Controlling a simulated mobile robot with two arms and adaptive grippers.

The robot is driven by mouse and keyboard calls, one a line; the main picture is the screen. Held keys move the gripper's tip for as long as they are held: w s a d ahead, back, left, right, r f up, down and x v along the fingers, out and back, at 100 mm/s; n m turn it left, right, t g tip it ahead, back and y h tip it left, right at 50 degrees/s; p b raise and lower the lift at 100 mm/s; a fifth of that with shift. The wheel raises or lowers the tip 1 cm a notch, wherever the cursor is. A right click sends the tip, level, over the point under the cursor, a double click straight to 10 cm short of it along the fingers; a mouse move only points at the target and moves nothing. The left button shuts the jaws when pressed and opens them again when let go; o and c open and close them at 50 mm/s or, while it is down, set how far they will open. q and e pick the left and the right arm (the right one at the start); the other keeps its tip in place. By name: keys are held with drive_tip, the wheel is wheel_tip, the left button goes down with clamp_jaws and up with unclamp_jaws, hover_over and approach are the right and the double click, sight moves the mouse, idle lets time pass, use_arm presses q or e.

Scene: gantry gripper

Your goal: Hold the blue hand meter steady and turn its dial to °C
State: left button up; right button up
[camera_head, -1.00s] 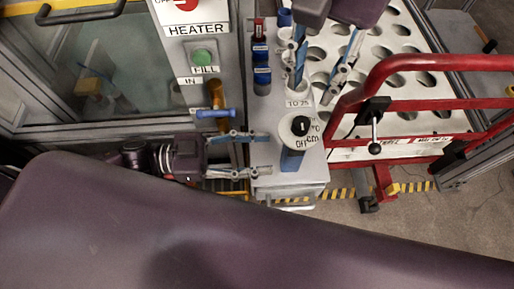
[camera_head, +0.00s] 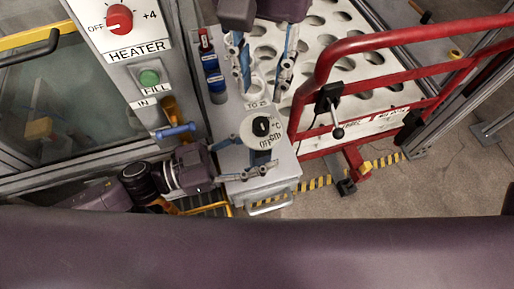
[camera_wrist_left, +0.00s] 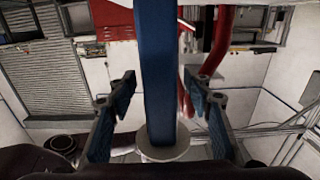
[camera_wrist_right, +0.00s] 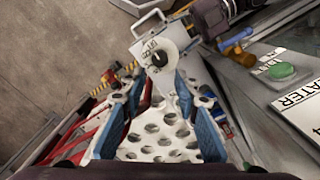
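The hand meter has a round white dial face (camera_head: 250,139) with a black knob (camera_head: 261,126) and a blue body (camera_head: 262,158). Labels including OFF and °C ring the knob; its exact pointing is too small to tell. My left gripper (camera_head: 273,156) is open with its fingers on either side of the blue body. In the left wrist view, gaps show between the fingers and the blue body (camera_wrist_left: 158,75). My right gripper (camera_head: 263,92) is open and empty on the far side of the dial. In the right wrist view, the dial face (camera_wrist_right: 153,44) lies beyond its spread fingertips.
The meter is at the near end of a narrow grey bench (camera_head: 232,187) with blue items (camera_head: 213,72) farther back. A heater panel (camera_head: 137,27) stands left, with a blue-handled valve (camera_head: 175,131). A red rail (camera_head: 400,38) and white perforated board (camera_head: 330,22) are right.

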use_arm(q)
clamp_jaws()
use_arm(e)
drive_tip(key=o, duration=0.3)
drive_tip(key=m+t+y, duration=0.2)
drive_tip(key=m+y, duration=0.2)
drive_tip(key=m, duration=1.5)
approach(262, 123)
drive_tip(key=shift+m, duration=0.3)
drive_tip(key=x, duration=0.8)
drive_tip(key=shift+a+f, duration=0.2)
drive_tip(key=shift+f, duration=0.15)
